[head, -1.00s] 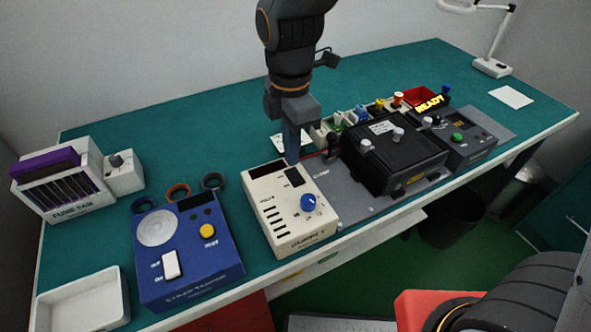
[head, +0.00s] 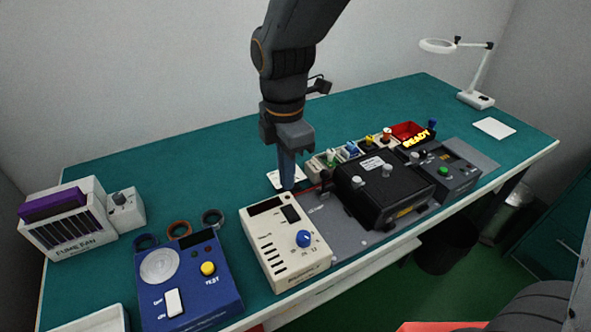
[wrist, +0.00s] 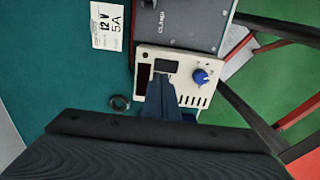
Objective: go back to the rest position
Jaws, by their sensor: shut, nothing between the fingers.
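My gripper (head: 287,186) is shut and empty, pointing down at the back edge of the cream power supply box (head: 286,245) in the head view. That box has a blue knob (head: 303,239), a dark display and a black switch. In the wrist view the shut fingers (wrist: 160,88) overlap the cream box (wrist: 188,62), close to its black switch. I cannot tell whether the fingertips touch it.
A blue test box (head: 190,283) and a fume fan unit (head: 68,222) stand to the left. The teal table's back (head: 180,150) is clear.

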